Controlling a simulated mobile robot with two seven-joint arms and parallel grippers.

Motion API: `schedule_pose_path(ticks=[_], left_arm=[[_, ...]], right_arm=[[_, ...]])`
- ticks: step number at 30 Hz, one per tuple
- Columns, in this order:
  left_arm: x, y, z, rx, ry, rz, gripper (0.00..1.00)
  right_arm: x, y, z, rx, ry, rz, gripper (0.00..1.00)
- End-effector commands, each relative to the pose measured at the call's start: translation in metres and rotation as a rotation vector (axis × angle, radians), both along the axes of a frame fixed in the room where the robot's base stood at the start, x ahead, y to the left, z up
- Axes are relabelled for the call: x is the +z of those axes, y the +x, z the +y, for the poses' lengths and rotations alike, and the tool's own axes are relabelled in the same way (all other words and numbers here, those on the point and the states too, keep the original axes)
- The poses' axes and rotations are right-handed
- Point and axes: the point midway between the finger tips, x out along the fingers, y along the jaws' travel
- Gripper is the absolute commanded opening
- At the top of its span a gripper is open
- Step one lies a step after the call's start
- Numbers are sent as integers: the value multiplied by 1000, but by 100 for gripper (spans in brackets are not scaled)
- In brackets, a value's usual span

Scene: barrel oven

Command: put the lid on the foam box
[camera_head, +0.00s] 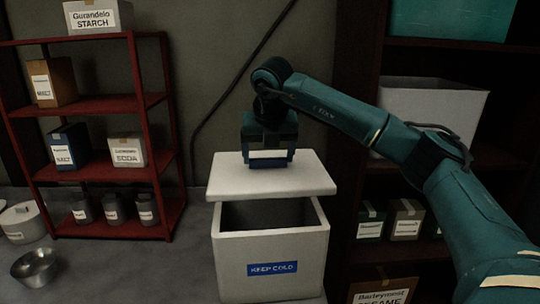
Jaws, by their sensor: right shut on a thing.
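The white foam box (270,287) stands on the floor at bottom centre, with a blue "KEEP COLD" label on its front. Its open top shows a dark inside. The flat white lid (222,182) is above the rear part of the box, roughly level. The front of the opening is uncovered. My right gripper (268,158) points down from above and is shut on the lid at its upper middle, on a raised part. I cannot tell whether the lid touches the rear rim. My left gripper is not in view.
A red shelf (100,168) with boxes and tins stands at the left. A metal bowl (35,267) and a white lidded pot (22,222) are on the floor there. A dark shelf with a white bin (433,103) stands at the right. Floor left of the box is clear.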

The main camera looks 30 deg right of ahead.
Motion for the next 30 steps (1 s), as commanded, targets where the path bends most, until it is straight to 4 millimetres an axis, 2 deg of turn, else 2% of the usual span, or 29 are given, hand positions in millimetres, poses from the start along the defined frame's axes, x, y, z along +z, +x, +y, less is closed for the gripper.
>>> schedule_pose_path(ticks=[8, 24, 30], left_arm=[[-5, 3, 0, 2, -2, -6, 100], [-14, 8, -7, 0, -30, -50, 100], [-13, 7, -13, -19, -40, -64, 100]], right_arm=[[-11, 0, 0, 0, -1, 0, 46], [-64, 0, 0, 1, -1, 1, 46], [-73, 0, 0, 0, 0, 0, 46]])
